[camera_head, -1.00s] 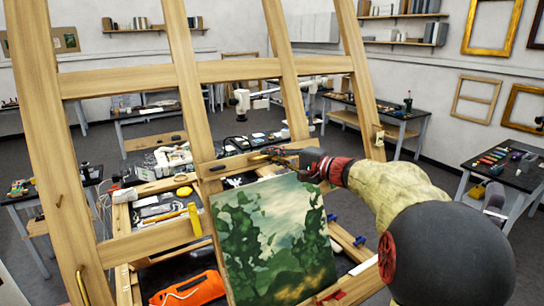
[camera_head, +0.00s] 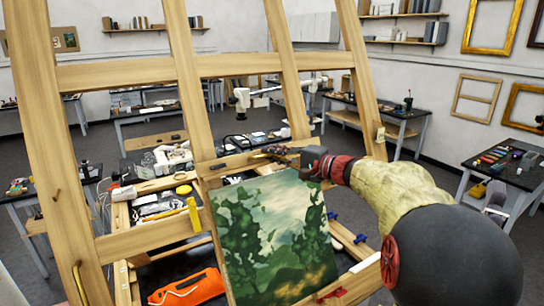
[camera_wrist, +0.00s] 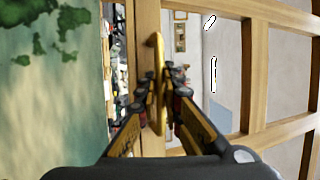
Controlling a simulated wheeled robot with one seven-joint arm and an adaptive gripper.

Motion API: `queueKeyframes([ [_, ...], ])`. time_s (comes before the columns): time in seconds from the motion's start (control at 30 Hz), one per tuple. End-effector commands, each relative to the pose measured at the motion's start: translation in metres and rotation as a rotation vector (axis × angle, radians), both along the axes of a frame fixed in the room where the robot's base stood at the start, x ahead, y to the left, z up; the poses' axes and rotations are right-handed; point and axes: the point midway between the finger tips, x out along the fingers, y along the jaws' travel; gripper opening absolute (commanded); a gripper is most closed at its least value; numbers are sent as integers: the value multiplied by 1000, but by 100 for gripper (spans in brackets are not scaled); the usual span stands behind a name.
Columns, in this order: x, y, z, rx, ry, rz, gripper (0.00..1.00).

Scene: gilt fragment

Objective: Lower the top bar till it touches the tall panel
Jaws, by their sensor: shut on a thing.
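The top bar (camera_head: 232,165) is a pale wooden crosspiece on the easel, with a brass handle (camera_wrist: 158,85) on its face. My gripper (camera_wrist: 162,88) is shut on this handle, one finger on each side. In the head view my gripper (camera_head: 285,153) is at the bar's right part and partly hides it. The tall panel (camera_head: 270,240) is a green landscape painting standing upright below the bar. In the wrist view the panel (camera_wrist: 50,100) is at the left, and a narrow strip of background shows between its edge and the bar, so they look apart.
The wooden easel frame (camera_head: 187,90) has tall posts and fixed crossbars around the panel. Behind it is a cluttered worktable with an orange thing (camera_head: 188,290) and a yellow tool (camera_head: 194,215). A dark side table (camera_head: 503,165) stands at the right.

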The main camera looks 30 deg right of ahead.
Motion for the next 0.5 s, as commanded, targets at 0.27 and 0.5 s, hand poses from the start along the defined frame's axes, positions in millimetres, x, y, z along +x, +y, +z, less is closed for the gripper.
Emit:
queueKeyframes([
  [0.27, -10, -1, -31, -1, 3, 0, 0],
  [0.5, -16, -1, -42, 0, 3, 1, 0],
])
